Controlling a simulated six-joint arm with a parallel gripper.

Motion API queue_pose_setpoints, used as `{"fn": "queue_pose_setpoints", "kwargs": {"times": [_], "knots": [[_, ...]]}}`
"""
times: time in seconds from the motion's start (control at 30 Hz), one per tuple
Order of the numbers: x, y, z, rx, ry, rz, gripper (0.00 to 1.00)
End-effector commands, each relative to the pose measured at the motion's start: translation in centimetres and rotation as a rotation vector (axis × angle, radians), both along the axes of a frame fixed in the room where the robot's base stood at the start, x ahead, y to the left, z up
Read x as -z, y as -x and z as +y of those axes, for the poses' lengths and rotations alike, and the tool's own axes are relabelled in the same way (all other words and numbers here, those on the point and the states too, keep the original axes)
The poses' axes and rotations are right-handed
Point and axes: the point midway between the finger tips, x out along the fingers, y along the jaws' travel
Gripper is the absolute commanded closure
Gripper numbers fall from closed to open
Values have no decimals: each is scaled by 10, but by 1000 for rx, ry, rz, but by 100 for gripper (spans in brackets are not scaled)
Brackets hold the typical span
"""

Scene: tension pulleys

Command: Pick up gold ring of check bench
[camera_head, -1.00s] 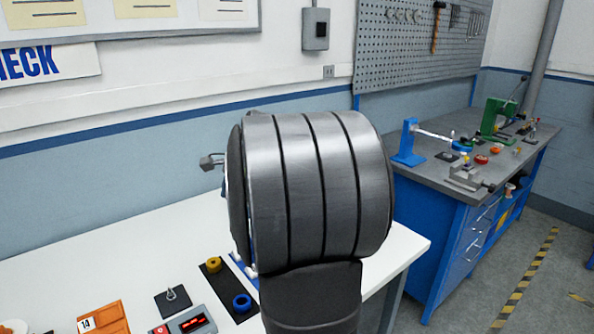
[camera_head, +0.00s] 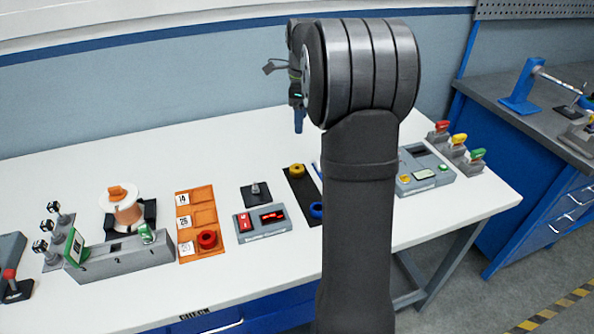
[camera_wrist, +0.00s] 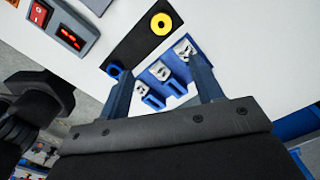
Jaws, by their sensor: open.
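The gold ring (camera_head: 297,170) lies on the far end of a black strip (camera_head: 302,186) on the white check bench (camera_head: 95,178). It also shows in the wrist view as a yellow ring (camera_wrist: 161,23) near the top, beyond the fingertips. My gripper (camera_wrist: 159,68) is open and empty, with its two dark blue fingers apart. In the head view, part of my gripper (camera_head: 299,120) shows above the bench behind the ring, and my arm hides the rest. A blue ring (camera_head: 316,209) lies on the near end of the same strip.
Left of the strip are a meter with a red display (camera_head: 260,222), a metal post on a dark plate (camera_head: 256,194) and an orange tray (camera_head: 196,218) with a red ring (camera_head: 207,239). A blue holder (camera_wrist: 154,98) with metal pieces lies near the fingers. The back of the bench is clear.

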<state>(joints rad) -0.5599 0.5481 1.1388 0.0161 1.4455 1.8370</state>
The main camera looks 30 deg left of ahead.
Motion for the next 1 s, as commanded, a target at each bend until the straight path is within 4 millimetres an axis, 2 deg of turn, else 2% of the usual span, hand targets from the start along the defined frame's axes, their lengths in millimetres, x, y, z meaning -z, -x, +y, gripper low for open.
{"fn": "queue_pose_setpoints", "kwargs": {"times": [0.17,0.6,0.7,1.0], "knots": [[15,-1,4,32,22,1,40],[105,0,4,30,21,2,40],[117,0,5,30,20,1,40],[136,-1,8,29,20,2,40]]}}
